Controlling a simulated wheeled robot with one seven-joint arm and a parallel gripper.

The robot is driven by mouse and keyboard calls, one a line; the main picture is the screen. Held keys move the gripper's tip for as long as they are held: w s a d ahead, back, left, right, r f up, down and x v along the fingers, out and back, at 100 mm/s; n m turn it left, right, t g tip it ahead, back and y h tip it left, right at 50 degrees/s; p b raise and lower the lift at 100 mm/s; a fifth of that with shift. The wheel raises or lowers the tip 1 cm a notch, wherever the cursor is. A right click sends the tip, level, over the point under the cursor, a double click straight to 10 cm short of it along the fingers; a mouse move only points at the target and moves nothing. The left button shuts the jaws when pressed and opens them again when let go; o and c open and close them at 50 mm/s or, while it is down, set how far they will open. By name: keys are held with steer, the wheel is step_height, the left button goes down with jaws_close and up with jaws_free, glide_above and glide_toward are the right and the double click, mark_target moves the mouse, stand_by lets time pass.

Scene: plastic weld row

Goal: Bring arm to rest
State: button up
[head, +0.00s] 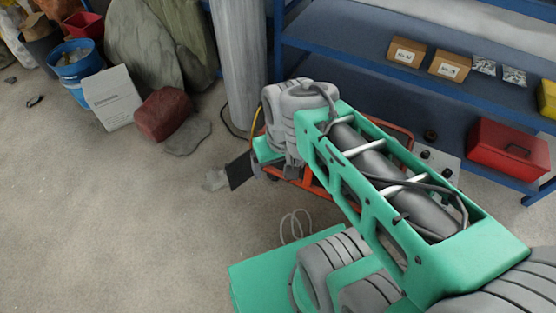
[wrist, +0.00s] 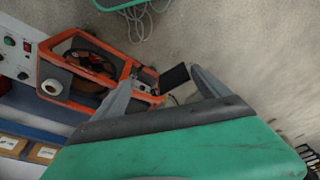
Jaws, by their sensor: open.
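My arm, green with grey joints, reaches from the lower right of the head view out over an orange-framed cart (head: 400,133). Its far end bends down in front of the cart, and the fingers cannot be made out clearly there. In the wrist view my gripper (wrist: 163,70) shows two grey fingers spread wide apart. Nothing is held between them. A dark flat plate (wrist: 174,79) shows beyond the gap, beside the cart (wrist: 52,73). I cannot tell how far the fingertips are from the cart.
A blue shelf rack (head: 345,60) holds small cardboard boxes (head: 406,51); a red toolbox (head: 507,150) is at right. A grey column (head: 240,60) stands behind the arm. A blue bucket (head: 77,65), a white board (head: 113,98) and a red lump (head: 163,113) are at left.

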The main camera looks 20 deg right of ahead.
step_height(320, 180, up, 25)
steer(key=w+p, duration=0.1)
steer(key=p, duration=2.2)
steer(key=shift+a+t, duration=0.15)
steer(key=shift+t, duration=0.25)
